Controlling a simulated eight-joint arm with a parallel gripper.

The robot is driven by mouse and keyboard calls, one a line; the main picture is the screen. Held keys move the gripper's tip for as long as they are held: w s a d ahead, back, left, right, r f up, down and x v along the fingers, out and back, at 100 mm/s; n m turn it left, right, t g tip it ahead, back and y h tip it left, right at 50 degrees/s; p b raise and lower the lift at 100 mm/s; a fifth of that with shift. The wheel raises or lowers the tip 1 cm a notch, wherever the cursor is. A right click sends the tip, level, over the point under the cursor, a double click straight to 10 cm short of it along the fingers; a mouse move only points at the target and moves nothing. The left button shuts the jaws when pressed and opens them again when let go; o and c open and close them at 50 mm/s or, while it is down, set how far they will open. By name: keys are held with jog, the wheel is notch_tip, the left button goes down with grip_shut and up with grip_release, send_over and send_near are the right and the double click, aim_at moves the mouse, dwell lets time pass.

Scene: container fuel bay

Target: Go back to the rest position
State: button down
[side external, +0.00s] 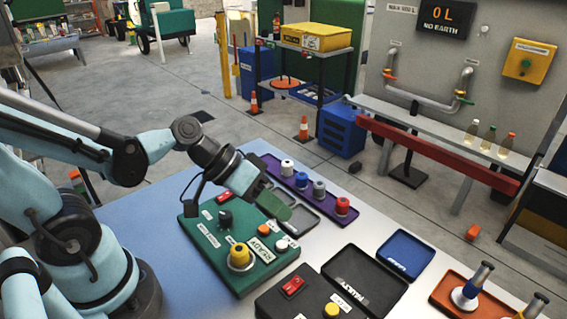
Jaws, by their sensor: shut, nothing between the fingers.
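My gripper (276,203) hangs at the end of my arm above the back right part of the green control panel (213,265). The panel has a black knob, a yellow round button (239,256), an orange button, a white button and a "READY" label. My gripper appears apart from the panel's controls, though the gap is hard to judge.
A purple tray (330,222) with several small spools lies behind my gripper. A black box (300,300) with a red switch, a dark "FAULTY" tray (365,278), a blue tray (405,254) and an orange tray (455,283) stand to the right. Bare table lies left of the panel.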

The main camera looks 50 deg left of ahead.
dwell(0.3)
jog(key=a+r+t+y, duration=0.1)
jog(key=a+r+y, duration=0.3)
jog(key=a, duration=0.5)
jog(key=y, duration=0.2)
jog(key=shift+n+y, duration=0.3)
jog(key=shift+y, duration=0.1)
notch_tip(320, 180, up, 4)
jog(key=m+g, duration=0.7)
jog(key=m, duration=1.1)
send_over(281, 244)
jog(key=shift+f, duration=0.15)
jog(key=shift+f, duration=7)
